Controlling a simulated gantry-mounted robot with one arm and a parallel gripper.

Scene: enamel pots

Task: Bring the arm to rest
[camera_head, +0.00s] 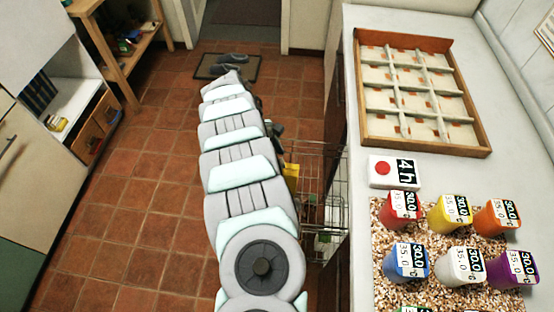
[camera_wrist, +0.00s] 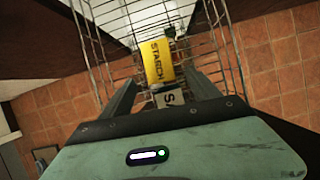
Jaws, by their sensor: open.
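My arm (camera_head: 235,150) stretches away from the bottom of the head view, over the tiled floor left of the counter. My gripper (camera_wrist: 160,80) shows in the wrist view with its two dark fingers apart. I see nothing held between them. Beyond the fingers is a wire rack (camera_wrist: 222,45) with a yellow STARCH packet (camera_wrist: 158,62) and a paler lettered item. In the head view the gripper is mostly hidden by the arm.
The wire rack (camera_head: 318,165) stands close to the right of my arm, beside the counter (camera_head: 355,110). On the counter are a wooden divided tray (camera_head: 485,146), a 4h sign (camera_head: 381,170) and several coloured pots, including a red one (camera_head: 391,206). The floor at left (camera_head: 130,210) is clear.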

